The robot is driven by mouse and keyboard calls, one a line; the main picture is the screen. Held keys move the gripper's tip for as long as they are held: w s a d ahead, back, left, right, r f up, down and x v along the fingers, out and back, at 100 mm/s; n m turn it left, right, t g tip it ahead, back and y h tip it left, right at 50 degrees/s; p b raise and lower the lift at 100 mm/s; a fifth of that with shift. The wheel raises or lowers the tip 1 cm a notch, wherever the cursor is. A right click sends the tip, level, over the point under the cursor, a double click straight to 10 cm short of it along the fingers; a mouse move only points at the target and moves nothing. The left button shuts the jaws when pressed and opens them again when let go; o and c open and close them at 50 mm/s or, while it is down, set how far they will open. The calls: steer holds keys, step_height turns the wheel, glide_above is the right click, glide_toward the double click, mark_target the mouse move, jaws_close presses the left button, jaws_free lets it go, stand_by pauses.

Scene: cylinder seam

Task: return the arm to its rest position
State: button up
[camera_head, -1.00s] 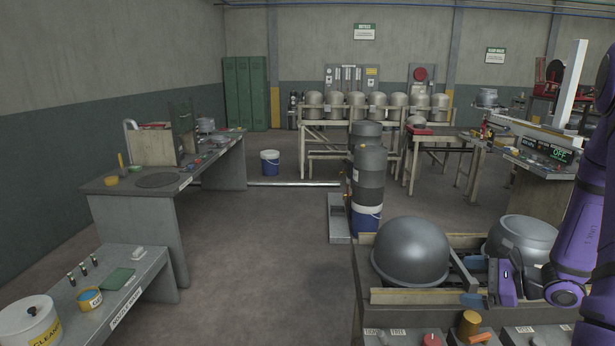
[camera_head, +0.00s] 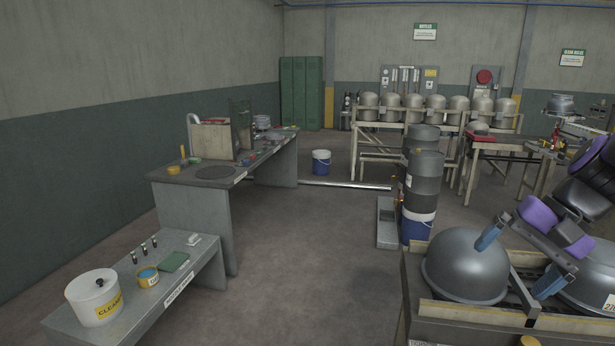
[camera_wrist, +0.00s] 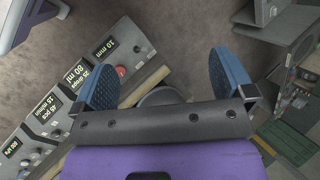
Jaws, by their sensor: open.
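My gripper (camera_head: 519,261) is at the lower right of the head view, its two blue fingers spread wide apart. Nothing is between them. The fingers are over or in front of a grey dome (camera_head: 466,264) that rests in a wooden-edged crate (camera_head: 470,318); I cannot tell whether they touch it. My purple arm comes in from the right edge. In the wrist view the blue fingers (camera_wrist: 165,80) are also apart and empty.
A second dome (camera_head: 590,290) sits to the right, partly hidden by my gripper. Dark drums (camera_head: 424,175) stand behind the crate. The wrist view shows a panel of displays (camera_wrist: 75,85) on the left. A grey bench (camera_head: 165,285) stands at left; the floor between is clear.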

steer(key=s+a+r+n+t+h, duration=0.1)
steer(key=s+r+n+t+h, duration=0.3)
steer(key=s+r, duration=0.4)
steer(key=shift+s+r+n+h, duration=0.45)
steer(key=shift+n+h, duration=0.35)
steer(key=shift+n, duration=0.6)
steer(key=shift+a+f, duration=0.1)
steer(key=shift+f, duration=0.05)
